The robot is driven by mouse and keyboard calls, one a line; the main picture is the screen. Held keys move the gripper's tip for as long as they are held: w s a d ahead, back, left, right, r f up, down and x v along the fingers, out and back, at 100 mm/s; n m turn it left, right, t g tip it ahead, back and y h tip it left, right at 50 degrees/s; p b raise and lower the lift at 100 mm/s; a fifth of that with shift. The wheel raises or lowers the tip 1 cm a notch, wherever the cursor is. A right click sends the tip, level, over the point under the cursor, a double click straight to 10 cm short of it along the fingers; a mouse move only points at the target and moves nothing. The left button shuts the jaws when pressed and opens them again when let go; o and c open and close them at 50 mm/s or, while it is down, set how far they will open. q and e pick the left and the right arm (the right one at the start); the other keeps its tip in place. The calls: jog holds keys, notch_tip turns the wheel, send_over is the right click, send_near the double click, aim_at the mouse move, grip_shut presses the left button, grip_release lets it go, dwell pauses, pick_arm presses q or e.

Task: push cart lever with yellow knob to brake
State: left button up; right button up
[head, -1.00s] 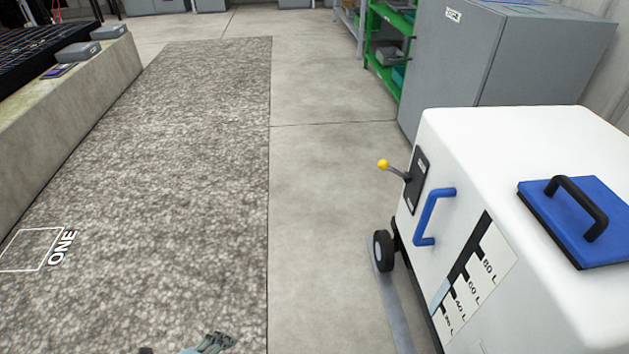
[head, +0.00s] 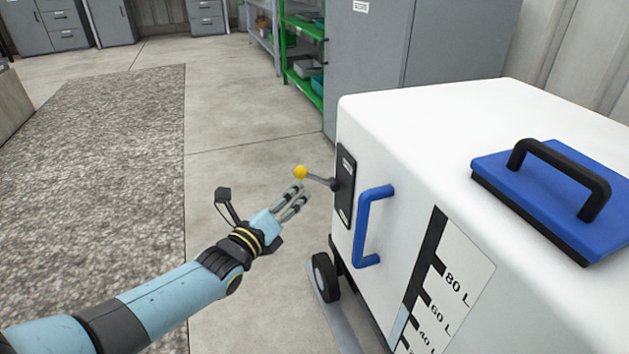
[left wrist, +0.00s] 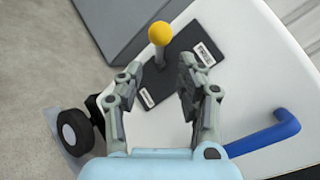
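The white cart (head: 420,140) stands at the right in the head view. Its lever has a yellow knob (head: 300,172) on a grey rod that sticks out to the left from a black plate (head: 345,187). My left gripper (head: 298,197) is just below and in front of the knob, apart from it in the picture. In the left wrist view the two fingers (left wrist: 158,82) are spread with nothing between them, and the yellow knob (left wrist: 160,33) is beyond the fingertips. My right gripper is not in view.
A blue handle (head: 368,225) juts from the cart beside the lever plate, and a blue lid (head: 545,190) with a black grip is on top. A cart wheel (head: 325,277) is below. A grey cabinet (head: 410,55) stands behind. The floor left of the cart is clear.

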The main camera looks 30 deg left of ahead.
aim_at(312, 177)
pick_arm(q)
jog(key=w+b, duration=0.1)
jog(key=w, duration=0.3)
jog(key=w+b, duration=0.1)
jog(key=w, duration=0.2)
jog(key=shift+w+f+b, duration=0.2)
jog(key=shift+w+b, duration=0.1)
jog(key=shift+w, duration=0.05)
jog(key=shift+w+d+r, duration=0.1)
jog(key=shift+w+r, duration=0.05)
jog(key=shift+w, duration=0.4)
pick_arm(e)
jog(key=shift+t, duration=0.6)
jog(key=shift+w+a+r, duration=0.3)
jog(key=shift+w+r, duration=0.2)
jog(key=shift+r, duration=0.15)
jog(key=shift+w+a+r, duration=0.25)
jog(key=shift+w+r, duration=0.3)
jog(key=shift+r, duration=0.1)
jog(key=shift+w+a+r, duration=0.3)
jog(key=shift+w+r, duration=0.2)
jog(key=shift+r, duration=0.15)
pick_arm(q)
grip_shut()
